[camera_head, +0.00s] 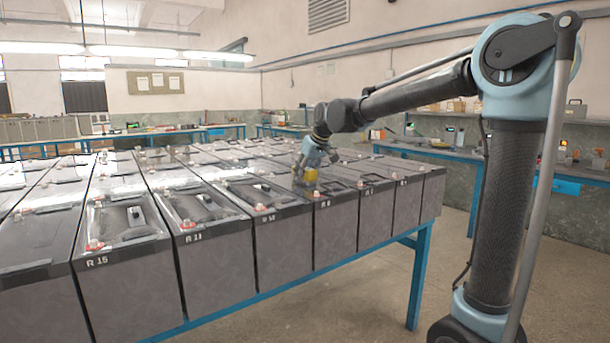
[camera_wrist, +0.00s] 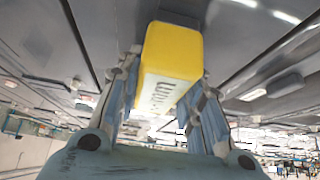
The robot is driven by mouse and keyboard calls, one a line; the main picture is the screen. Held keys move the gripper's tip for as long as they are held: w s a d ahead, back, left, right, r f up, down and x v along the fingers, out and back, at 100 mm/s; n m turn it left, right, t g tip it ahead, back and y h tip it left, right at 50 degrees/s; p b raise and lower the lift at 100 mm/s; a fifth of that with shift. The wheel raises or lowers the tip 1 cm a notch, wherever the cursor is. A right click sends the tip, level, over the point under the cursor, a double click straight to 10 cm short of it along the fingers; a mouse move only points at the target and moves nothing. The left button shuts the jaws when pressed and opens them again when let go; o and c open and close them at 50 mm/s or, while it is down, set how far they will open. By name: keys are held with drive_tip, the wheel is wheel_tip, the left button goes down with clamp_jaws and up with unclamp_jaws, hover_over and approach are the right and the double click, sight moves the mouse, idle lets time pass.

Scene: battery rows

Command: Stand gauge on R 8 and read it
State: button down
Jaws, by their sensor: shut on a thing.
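The gauge, a yellow block (camera_head: 311,177), is held in my gripper (camera_head: 306,170) low over the battery tops. In the wrist view the gauge (camera_wrist: 172,58) sits between both fingers (camera_wrist: 165,90), with dark lettering on one side. Its far end is close to a dark battery top; I cannot tell whether it touches. The nearest front label below it looks like R 8 (camera_head: 322,204), but the small print is not certain. No reading on the gauge can be made out.
Grey batteries with dark lids stand in close rows on a blue-framed table (camera_head: 418,275). R 15 (camera_head: 98,261) is at the front left. Terminals and raised handles stick up from the lids. A side bench (camera_head: 450,153) with small items runs along the right wall. Open floor lies between.

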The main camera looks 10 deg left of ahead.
drive_tip(key=c, duration=1.1)
unclamp_jaws()
drive_tip(key=v, duration=1.2)
drive_tip(key=d+f, duration=0.1)
drive_tip(key=d, duration=0.3)
drive_tip(key=s+d+f+m+h, duration=0.1)
drive_tip(key=d+f, duration=0.1)
drive_tip(key=d, duration=0.2)
drive_tip(key=s+d+f+m, duration=0.1)
drive_tip(key=d+f, duration=0.1)
drive_tip(key=d, duration=0.2)
drive_tip(key=shift+s+d+f, duration=0.25)
drive_tip(key=shift+d, duration=0.05)
drive_tip(key=s+d+f+m+g+h, duration=0.1)
drive_tip(key=s+d+f+m+h, duration=0.15)
drive_tip(key=s+d+f, duration=0.75)
drive_tip(key=s+d+f+m+h, duration=0.1)
drive_tip(key=s+d+f+m, duration=0.2)
drive_tip(key=s+d+f, duration=0.75)
drive_tip(key=d+f, duration=0.1)
drive_tip(key=s+d+f+m, duration=0.1)
drive_tip(key=s+d+f, duration=0.1)
drive_tip(key=d+f, duration=0.1)
drive_tip(key=s+d+f+m+g, duration=0.1)
drive_tip(key=s+d+f, duration=0.1)
drive_tip(key=d+f, duration=0.1)
drive_tip(key=shift+d+f+h, duration=0.15)
drive_tip(key=shift+f+h, duration=0.1)
drive_tip(key=shift+f, duration=0.55)
